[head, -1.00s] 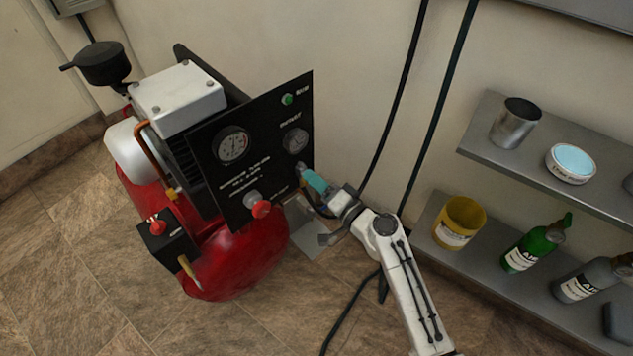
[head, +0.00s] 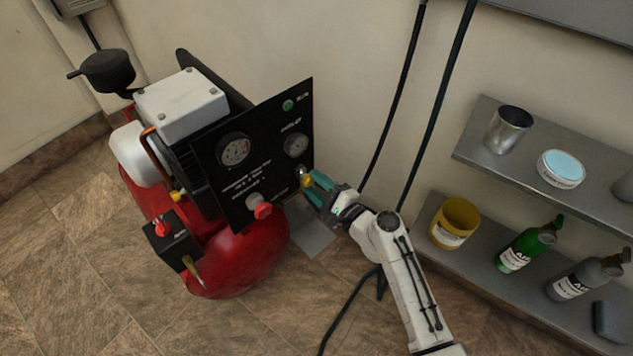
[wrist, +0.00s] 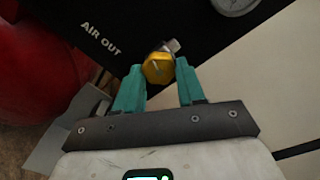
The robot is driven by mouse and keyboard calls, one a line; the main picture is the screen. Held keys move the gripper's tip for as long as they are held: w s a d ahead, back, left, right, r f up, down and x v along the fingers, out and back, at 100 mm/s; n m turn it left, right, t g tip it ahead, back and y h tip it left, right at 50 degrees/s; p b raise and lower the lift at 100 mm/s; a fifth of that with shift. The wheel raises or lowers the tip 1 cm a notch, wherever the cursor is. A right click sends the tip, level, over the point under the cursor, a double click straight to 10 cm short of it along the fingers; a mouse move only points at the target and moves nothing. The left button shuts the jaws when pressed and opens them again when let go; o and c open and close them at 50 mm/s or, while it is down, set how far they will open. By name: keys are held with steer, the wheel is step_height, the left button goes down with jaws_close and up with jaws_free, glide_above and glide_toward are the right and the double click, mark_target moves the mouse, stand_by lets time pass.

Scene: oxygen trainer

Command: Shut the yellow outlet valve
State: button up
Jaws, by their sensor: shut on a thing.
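The yellow outlet valve (wrist: 158,68) is a faceted yellow knob on a metal fitting, on the black panel beside the white "AIR OUT" lettering. In the wrist view it sits between the tips of my gripper's teal fingers (wrist: 160,72). My gripper is shut on it, one finger on each side. In the head view my gripper (head: 314,183) is at the lower right edge of the black panel (head: 270,150). The valve shows there only as a small yellow patch (head: 305,181), partly hidden by the fingers.
The panel carries gauges (head: 235,150), a green button (head: 288,105) and a red knob (head: 262,210). The red compressor tank (head: 240,262) stands below. At right, grey shelves (head: 470,150) hold a metal cup, a yellow pot and bottles. Black cables hang behind my arm.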

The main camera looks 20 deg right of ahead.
steer(key=m+p, duration=0.1)
steer(key=m, duration=0.2)
steer(key=shift+m, duration=0.4)
steer(key=m+p, duration=0.2)
steer(key=m, duration=0.1)
steer(key=shift+s+m, duration=0.1)
steer(key=shift+m, duration=0.2)
steer(key=m+p, duration=0.2)
steer(key=m, duration=0.2)
steer(key=shift+a+f+m+p, duration=0.15)
steer(key=shift+m+p, duration=0.55)
steer(key=shift+m, duration=1)
steer(key=o, duration=1.1)
steer(key=shift+c, duration=0.2)
steer(key=p+v, duration=0.1)
steer(key=v, duration=0.9)
steer(key=shift+s+p, duration=0.35)
steer(key=shift+p, duration=0.05)
